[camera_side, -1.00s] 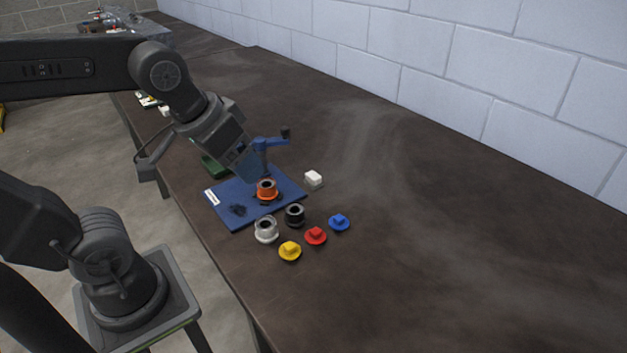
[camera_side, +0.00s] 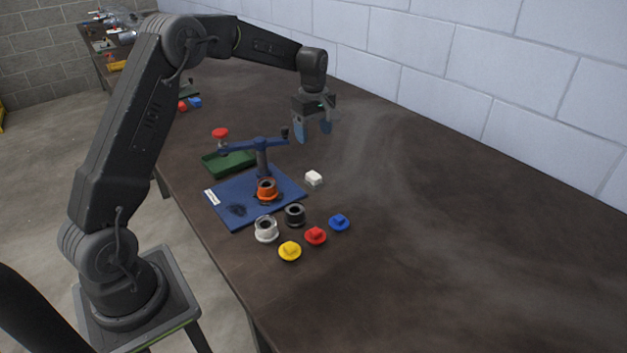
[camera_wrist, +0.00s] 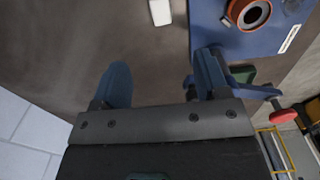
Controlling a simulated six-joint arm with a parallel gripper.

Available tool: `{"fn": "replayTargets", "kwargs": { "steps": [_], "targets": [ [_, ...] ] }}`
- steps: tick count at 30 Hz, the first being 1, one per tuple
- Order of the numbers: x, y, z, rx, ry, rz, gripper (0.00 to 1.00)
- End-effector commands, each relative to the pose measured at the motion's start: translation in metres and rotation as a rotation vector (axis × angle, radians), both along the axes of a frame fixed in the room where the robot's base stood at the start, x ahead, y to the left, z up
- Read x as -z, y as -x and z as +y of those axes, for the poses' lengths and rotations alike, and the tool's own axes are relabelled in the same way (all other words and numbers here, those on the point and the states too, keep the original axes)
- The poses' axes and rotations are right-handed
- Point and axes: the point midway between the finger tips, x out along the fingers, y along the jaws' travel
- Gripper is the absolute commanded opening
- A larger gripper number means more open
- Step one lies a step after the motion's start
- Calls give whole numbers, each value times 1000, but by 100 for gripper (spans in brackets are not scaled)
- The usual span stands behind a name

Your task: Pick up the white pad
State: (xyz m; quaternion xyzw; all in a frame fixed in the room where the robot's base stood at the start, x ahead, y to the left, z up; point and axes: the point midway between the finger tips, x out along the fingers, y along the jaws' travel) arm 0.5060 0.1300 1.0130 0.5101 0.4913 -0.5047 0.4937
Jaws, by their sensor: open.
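The white pad (camera_side: 313,178) is a small white block lying on the dark table, just right of the blue base plate. It also shows in the wrist view (camera_wrist: 160,12) at the top edge, partly cut off, ahead of the gap between my fingers. My gripper (camera_side: 312,132) is open and empty, with its two blue fingers pointing down. It hangs above the table, behind the pad in the side view and apart from it. The wrist view shows both blue fingers (camera_wrist: 165,82) spread wide with nothing between them.
The blue base plate (camera_side: 222,200) carries an orange ring (camera_side: 266,188) and a blue lever post (camera_side: 262,160) with a red knob. A green tray (camera_side: 228,163) sits behind it. White and black rings and yellow, red and blue caps stand in front. The table's right side is clear.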

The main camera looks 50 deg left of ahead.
Motion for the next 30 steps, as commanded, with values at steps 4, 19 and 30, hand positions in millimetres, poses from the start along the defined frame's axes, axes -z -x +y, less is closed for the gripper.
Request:
{"fn": "replayTargets", "kwargs": {
  "steps": [4,19,30],
  "targets": [
    [15,-3,5,-34,4,10,68],
    [91,-3,4,-30,4,10,68],
    [134,1,3,-30,4,10,68]
  ]
}}
